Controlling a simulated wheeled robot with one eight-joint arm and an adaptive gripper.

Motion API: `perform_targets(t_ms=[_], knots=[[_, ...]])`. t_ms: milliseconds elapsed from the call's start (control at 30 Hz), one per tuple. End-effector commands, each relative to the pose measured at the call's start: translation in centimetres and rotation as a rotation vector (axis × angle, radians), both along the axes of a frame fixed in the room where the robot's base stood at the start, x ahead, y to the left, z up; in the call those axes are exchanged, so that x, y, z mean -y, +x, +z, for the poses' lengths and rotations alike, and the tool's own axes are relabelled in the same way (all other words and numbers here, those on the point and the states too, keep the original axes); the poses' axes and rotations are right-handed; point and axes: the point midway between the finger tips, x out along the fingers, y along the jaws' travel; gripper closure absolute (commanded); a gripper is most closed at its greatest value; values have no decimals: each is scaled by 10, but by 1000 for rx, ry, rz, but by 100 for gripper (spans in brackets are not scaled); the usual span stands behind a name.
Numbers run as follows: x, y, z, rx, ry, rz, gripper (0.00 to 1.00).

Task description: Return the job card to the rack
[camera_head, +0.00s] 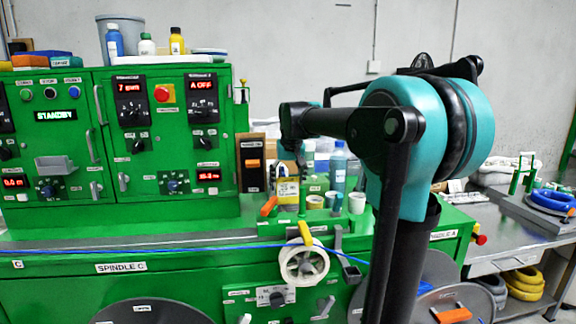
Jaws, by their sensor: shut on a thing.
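My gripper (302,168) is small and far off at the end of my arm, pointing down over the back of the green bench. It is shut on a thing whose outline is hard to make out. A small white and yellow panel (287,189) shows just below and left of it. This looks like the job card, but its print is too small to read. A dark upright holder (251,162) with an orange piece in it stands to the left, beside the green cabinet. I cannot tell whether it is the rack.
A blue cable (150,249) runs across the bench past a white pulley wheel (304,261) with a yellow lever. White cups (357,203) and a blue bottle (338,166) stand close right of my gripper. The green cabinet (160,150) rises on the left.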

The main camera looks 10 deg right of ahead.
Motion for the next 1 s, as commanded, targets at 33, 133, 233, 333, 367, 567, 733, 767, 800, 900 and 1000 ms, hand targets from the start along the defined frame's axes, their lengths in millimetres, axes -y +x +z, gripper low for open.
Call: perform_targets(t_ms=[33,133,233,333,367,567,733,767,800,900,1000], knots=[[0,-1,-7,0,0,0,52],[0,-2,-13,0,0,0,52],[0,-2,-14,0,0,0,52],[0,-2,-14,0,0,0,52],[0,-2,-14,0,0,0,52],[0,-2,-14,0,0,0,52],[0,-2,-17,0,0,0,52],[0,-2,-18,0,0,0,52],[0,-2,-19,0,0,0,52],[0,-2,-23,0,0,0,52],[0,-2,-26,0,0,0,52]])
